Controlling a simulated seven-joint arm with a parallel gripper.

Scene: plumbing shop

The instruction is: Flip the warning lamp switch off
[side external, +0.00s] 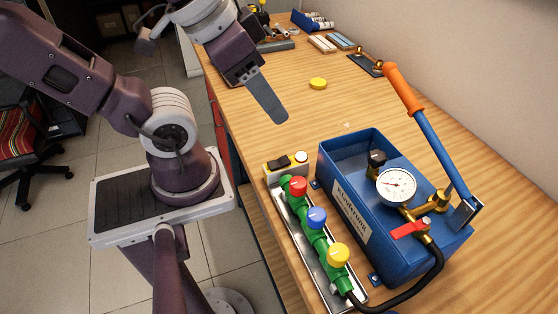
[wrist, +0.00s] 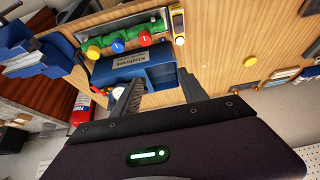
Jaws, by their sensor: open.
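The warning lamp unit is a small yellow box (side external: 271,174) on the wooden bench, with a black rocker switch (side external: 279,162) and a round pale lamp (side external: 301,157) on top. I cannot tell if the lamp is lit or which way the rocker is tipped. The yellow box also shows at the top of the wrist view (wrist: 178,22). My gripper (side external: 275,112) hangs above the bench, behind the box in the side view and apart from it. In the wrist view my gripper (wrist: 158,86) has its two dark fingers spread, with nothing between them.
A green manifold with red, blue and yellow knobs (side external: 317,217) stands right beside the switch box. A blue pump tank (side external: 345,205) with a gauge (side external: 396,185) and a tall orange-tipped lever (side external: 403,90) is to the right. A yellow disc (side external: 318,83) lies on open bench behind.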

